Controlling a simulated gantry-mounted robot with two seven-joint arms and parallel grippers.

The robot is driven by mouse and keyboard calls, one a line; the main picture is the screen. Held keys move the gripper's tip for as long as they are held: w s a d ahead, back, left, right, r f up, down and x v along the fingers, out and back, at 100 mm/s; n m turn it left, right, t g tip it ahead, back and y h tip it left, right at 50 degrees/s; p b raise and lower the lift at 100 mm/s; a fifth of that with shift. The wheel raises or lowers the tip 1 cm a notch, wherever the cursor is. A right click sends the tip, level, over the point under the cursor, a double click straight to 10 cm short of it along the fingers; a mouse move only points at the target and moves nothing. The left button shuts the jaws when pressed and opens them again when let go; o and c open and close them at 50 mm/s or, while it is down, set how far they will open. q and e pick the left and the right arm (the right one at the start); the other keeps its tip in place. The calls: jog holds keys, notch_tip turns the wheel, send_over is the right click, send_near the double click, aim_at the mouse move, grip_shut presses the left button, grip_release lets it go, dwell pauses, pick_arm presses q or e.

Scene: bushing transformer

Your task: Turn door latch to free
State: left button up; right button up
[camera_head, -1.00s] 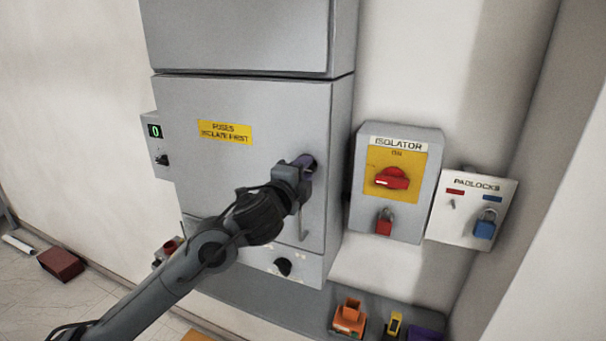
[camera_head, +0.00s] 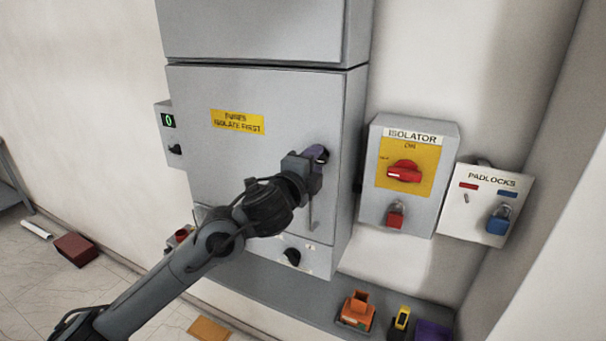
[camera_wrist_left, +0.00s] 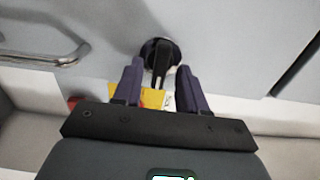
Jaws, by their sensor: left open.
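The door latch (camera_wrist_left: 160,55) is a round black knob with a short black lever, seen on the grey door in the left wrist view. The lever points down in that view and sits between the fingertips of my left gripper (camera_wrist_left: 160,80). The purple fingers are open on either side of the lever, with visible gaps. In the head view my left gripper (camera_head: 319,155) is at the right side of the grey cabinet door (camera_head: 225,165) and hides the latch. The door looks closed. My right gripper is not in view.
A grey bar handle (camera_head: 312,211) is just below the gripper. Right of the cabinet are the isolator box (camera_head: 378,208) with red switch (camera_head: 404,171) and red padlock (camera_head: 395,217), and the padlocks board (camera_head: 462,212). A shelf (camera_head: 265,284) runs below.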

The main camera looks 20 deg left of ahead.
pick_arm(q)
jog(key=s, duration=1)
jog(key=shift+a, duration=0.3)
jog(key=shift+f, duration=0.15)
